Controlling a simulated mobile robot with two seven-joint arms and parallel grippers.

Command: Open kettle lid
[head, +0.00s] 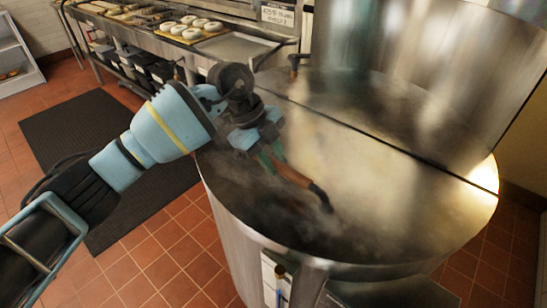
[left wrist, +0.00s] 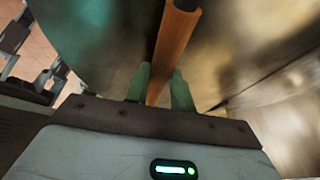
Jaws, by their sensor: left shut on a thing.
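The large round metal kettle (head: 240,238) stands at the right in the head view. Its shiny lid half (head: 400,215) spans the front of the top, up to a straight dark seam. A brown-orange bar handle (head: 291,174) with a dark end lies over the lid's left part. My left gripper (head: 268,152) reaches in from the left above the kettle's rim. In the left wrist view its two green fingers (left wrist: 158,88) are shut around the orange handle (left wrist: 172,50). I cannot tell whether the lid is raised. My right gripper is not in view.
Light steam hangs over the kettle's left side. A tall shiny metal cylinder (head: 420,60) stands behind the seam. A metal counter with trays of bagels (head: 190,28) runs along the back left. A dark mat (head: 85,130) lies on the red tile floor, left of the kettle.

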